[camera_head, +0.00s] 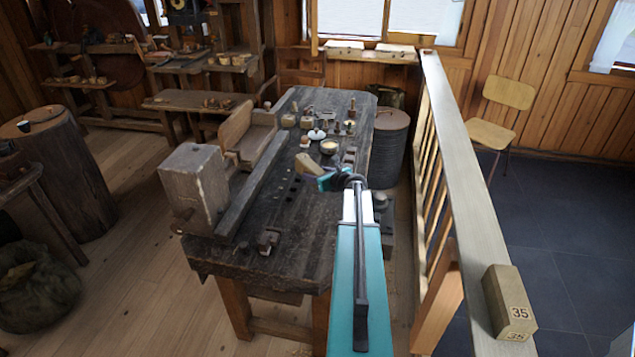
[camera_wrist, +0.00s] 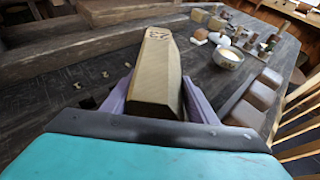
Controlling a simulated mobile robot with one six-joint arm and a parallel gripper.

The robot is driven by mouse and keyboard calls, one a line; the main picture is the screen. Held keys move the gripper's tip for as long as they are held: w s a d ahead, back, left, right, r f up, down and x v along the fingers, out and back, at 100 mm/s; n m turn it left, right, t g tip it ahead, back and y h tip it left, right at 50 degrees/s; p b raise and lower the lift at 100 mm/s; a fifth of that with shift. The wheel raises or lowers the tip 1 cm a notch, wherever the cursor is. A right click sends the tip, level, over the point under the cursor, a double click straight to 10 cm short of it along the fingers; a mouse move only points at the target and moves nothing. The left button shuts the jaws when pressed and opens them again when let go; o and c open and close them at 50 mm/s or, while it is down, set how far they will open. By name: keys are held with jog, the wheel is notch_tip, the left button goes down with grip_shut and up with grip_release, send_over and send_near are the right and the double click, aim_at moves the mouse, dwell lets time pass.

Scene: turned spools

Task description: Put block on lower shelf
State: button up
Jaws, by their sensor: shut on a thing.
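My gripper (camera_head: 328,179) is over the dark workbench, its jaws closed around a tan wooden block (camera_head: 309,164). In the wrist view the block (camera_wrist: 156,75) sits between the two purple fingers (camera_wrist: 155,92) and points away from my wrist, with dark markings near its far end. The bench top lies below it; the exact gap is hard to judge. At the back left stands a rack with an upper shelf (camera_head: 195,66) and a lower shelf (camera_head: 185,103), both holding small wooden items.
The workbench (camera_head: 312,212) holds a bowl (camera_head: 329,147), a white lidded pot (camera_head: 316,134) and several small wooden pieces. A large wooden block-like machine part (camera_head: 194,187) stands at its left. A railing (camera_head: 455,130) carries a block marked 35 (camera_head: 509,303).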

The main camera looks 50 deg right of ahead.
jog(key=shift+f+p, duration=0.35)
jog(key=shift+f, duration=1.45)
jog(key=shift+f, duration=0.1)
jog(key=o, duration=1.3)
jog(key=shift+s, duration=0.1)
jog(key=shift+b+v, duration=1.45)
jog(key=shift+v, duration=4.5)
